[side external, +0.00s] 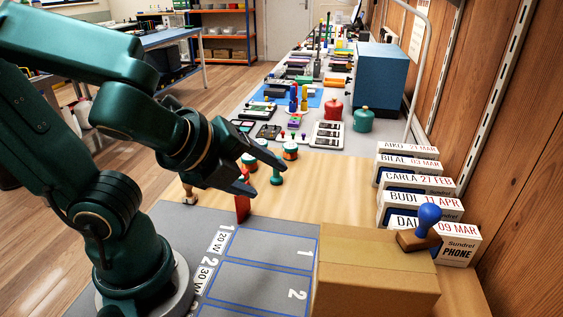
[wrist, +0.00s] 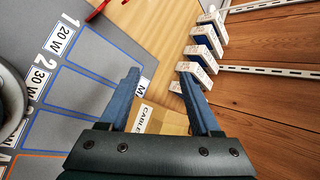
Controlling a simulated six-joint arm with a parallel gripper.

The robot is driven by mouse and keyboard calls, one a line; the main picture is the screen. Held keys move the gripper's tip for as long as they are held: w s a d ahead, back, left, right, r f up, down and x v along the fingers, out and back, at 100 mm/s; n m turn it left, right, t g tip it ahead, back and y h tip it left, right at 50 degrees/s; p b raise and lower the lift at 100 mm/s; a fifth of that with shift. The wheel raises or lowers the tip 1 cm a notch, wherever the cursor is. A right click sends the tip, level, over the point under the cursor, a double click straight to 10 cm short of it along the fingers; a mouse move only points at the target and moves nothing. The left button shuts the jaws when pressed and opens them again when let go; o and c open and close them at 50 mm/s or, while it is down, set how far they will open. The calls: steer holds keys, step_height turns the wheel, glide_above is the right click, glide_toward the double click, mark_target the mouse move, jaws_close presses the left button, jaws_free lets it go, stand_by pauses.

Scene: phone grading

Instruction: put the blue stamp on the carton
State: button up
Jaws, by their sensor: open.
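The blue stamp (side external: 429,216) has a round blue knob and a brown wooden base. In the side view it stands upright at the back right edge of the carton (side external: 375,281), its base overlapping the top there and seeming to rest on it. The carton is plain brown cardboard; its labelled part shows between my fingers in the wrist view (wrist: 172,118). My gripper (side external: 262,178) is open and empty, above the table and well to the left of the stamp. I cannot make out the stamp in the wrist view.
Several white phone boxes (side external: 408,169) stand in a row by the wooden wall. A grey mat (side external: 265,246) with blue outlined slots lies left of the carton. Bare wood lies between mat and boxes.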

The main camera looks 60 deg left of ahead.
steer(key=s+n+g, duration=0.1)
steer(key=n, duration=0.5)
steer(key=s+d+n+g+h, duration=0.1)
steer(key=s+n, duration=0.1)
steer(key=n, duration=0.5)
steer(key=s+n+g+h, duration=0.1)
steer(key=n, duration=0.6)
steer(key=shift+s+d+f, duration=0.15)
